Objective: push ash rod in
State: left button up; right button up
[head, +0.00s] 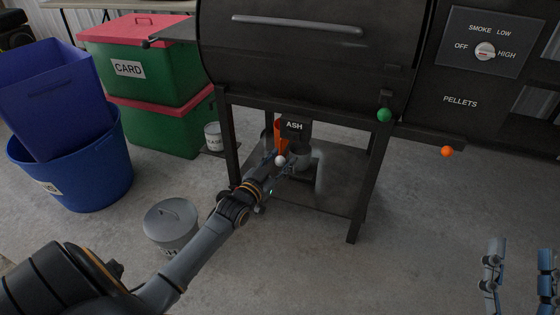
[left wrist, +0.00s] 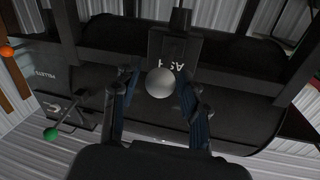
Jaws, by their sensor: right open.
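The ash rod's pale ball knob (head: 280,160) sticks out below the black ASH box (head: 295,127) under the grill. In the left wrist view the knob (left wrist: 160,83) lies between the fingers of my left gripper (left wrist: 158,80), with a gap on the left and the right finger very close. My left gripper (head: 282,168) is open around or just short of the knob; contact cannot be told. The rod's shaft is hidden behind the knob. My right gripper (head: 523,245) is open and empty at the lower right, far from the rod.
The grill's legs and lower shelf (head: 335,180) surround the ash box. A green knob (head: 384,115) and an orange knob (head: 447,152) stick out to the right. A lidded metal can (head: 171,222) stands at left, near my left arm. Floor at front right is clear.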

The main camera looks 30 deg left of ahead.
pick_arm(q)
grip_shut()
